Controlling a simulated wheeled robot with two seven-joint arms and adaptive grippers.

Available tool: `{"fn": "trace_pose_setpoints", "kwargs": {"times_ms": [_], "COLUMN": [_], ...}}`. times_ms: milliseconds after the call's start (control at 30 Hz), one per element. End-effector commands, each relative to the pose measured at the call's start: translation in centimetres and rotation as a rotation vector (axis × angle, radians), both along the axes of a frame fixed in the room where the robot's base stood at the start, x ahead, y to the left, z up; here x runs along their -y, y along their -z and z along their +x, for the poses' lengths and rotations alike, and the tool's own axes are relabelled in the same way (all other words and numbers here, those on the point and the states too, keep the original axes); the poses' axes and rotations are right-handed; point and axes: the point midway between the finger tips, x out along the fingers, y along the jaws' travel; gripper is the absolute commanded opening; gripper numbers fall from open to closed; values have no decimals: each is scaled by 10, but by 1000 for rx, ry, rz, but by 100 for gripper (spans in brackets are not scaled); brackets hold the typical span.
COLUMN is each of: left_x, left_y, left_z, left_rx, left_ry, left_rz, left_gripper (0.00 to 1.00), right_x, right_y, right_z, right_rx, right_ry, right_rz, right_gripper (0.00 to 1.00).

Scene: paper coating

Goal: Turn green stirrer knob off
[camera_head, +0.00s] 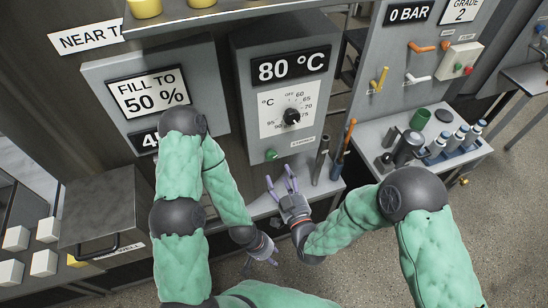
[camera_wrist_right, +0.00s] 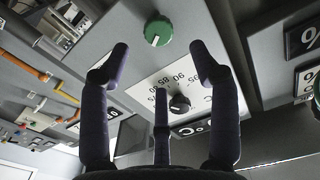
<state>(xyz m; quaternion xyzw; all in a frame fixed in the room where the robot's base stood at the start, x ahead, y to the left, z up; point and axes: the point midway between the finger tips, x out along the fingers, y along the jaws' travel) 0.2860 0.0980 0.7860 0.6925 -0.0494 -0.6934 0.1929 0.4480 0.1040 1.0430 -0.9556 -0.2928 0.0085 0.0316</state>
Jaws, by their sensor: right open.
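The green stirrer knob (camera_head: 271,154) sits low on the front of the grey control box, beside a small label. It also shows in the right wrist view (camera_wrist_right: 158,30), with a white mark on its lower edge there. My right gripper (camera_head: 281,178) is open and empty, just below the knob in the head view and apart from it. In the right wrist view the knob lies beyond and between the spread fingertips (camera_wrist_right: 161,56). My left gripper (camera_head: 263,262) hangs low near the bench front, away from the knob; its opening is unclear.
A black temperature dial (camera_head: 291,117) sits above the knob, under an 80 °C display (camera_head: 291,66). Slim upright tools (camera_head: 321,160) stand right of my right gripper. A side bench (camera_head: 370,133) holds bottles and cups. A metal box (camera_head: 105,215) stands at left.

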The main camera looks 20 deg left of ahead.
Motion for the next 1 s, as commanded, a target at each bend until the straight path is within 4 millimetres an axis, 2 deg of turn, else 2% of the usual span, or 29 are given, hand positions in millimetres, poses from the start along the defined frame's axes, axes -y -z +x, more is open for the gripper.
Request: {"fn": "trace_pose_setpoints", "kwargs": {"times_ms": [200,400,600,867,933,1000], "left_x": [0,0,0,0,0,0], "left_y": [0,1,1,1,1,1], "left_z": [0,0,0,0,0,0], "left_rx": [0,0,1,1,1,1], "left_ry": [0,0,0,0,0,0], "left_rz": [0,0,0,0,0,0], "left_gripper": [40,40,40,40,40,40], "right_x": [-23,-37,-44,-44,-44,-44], "right_y": [0,0,0,0,0,0], "right_z": [33,56,65,66,66,66], "right_rx": [2,-1,-1,-2,-2,-2], "right_ry": [0,0,1,1,1,1], "right_rz": [0,-1,-1,-1,-1,-1], "right_gripper": [62,62,62,62,48,28]}}
